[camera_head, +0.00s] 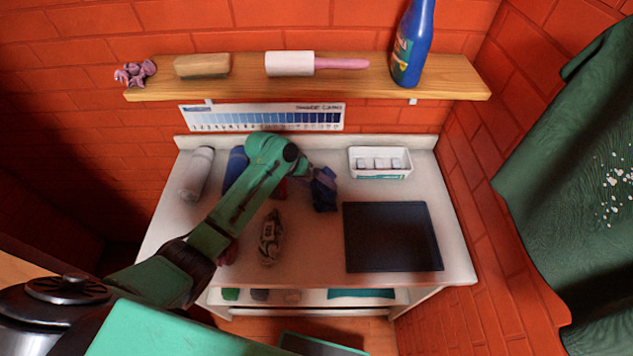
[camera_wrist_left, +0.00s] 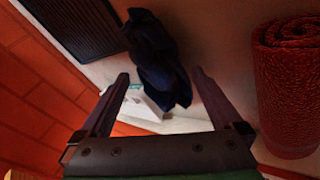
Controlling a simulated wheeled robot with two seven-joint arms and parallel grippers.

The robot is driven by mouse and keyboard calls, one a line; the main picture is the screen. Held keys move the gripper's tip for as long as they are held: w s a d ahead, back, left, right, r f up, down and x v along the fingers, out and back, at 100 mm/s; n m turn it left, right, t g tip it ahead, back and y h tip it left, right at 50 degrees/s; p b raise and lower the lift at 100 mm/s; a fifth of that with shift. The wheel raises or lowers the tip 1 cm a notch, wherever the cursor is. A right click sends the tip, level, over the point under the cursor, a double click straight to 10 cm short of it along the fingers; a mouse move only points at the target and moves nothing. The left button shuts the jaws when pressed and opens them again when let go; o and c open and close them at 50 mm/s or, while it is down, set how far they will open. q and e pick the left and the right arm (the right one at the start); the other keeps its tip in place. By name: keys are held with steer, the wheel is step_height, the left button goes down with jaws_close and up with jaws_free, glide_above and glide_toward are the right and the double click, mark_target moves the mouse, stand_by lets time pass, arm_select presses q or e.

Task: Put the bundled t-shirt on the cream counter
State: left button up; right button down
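A dark navy bundled cloth (camera_head: 324,190), which looks like the bundled t-shirt, is at the back middle of the cream counter (camera_head: 320,262). It appears to rest on the counter, though the contact is hard to see. My left gripper (camera_head: 312,174) reaches over the counter from the left and is right beside the bundle. In the left wrist view the bundle (camera_wrist_left: 155,60) is partly between the spread fingers (camera_wrist_left: 160,76), with a gap to the left finger. The left gripper looks open. My right gripper is not in view.
A red rolled towel (camera_wrist_left: 290,85) stands close beside the left gripper. A white compartment box (camera_head: 380,163), a black mat (camera_head: 392,238), a grey patterned crumpled item (camera_head: 270,238) and a white roll (camera_head: 197,174) occupy the counter. The wooden shelf (camera_head: 440,80) above holds several things.

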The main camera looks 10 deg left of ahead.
arm_select(q)
steer(key=shift+a+r, duration=0.1)
steer(key=shift+r, duration=0.05)
steer(key=b+v, duration=0.1)
steer(key=v, duration=1)
steer(key=shift+a+r+b, duration=0.2)
steer(key=shift+r+b, duration=0.1)
steer(key=shift+b, duration=0.05)
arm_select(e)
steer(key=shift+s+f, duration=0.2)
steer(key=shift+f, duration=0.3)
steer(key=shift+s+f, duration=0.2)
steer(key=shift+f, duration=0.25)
